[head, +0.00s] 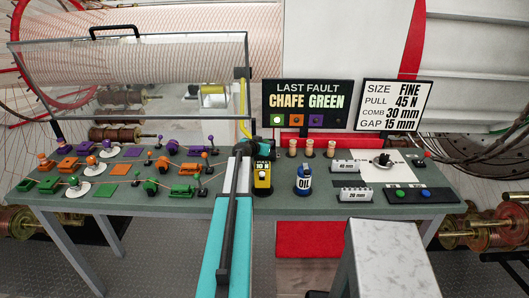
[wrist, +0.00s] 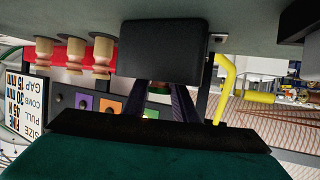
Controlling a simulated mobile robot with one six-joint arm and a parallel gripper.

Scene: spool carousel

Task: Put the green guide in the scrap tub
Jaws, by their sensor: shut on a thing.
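In the head view this lines up with the yellow and black gauge (head: 262,178), just below my teal wrist. Green parts stand among orange and purple ones on the left of the table, among them one green piece (head: 182,190) and one block (head: 50,185). I cannot tell which is the green guide. A red box (head: 308,250) shows low under the table; I cannot tell whether it is the scrap tub.
A clear cover (head: 130,75) overhangs the back left. A grey-topped stand (head: 388,245) is in front.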

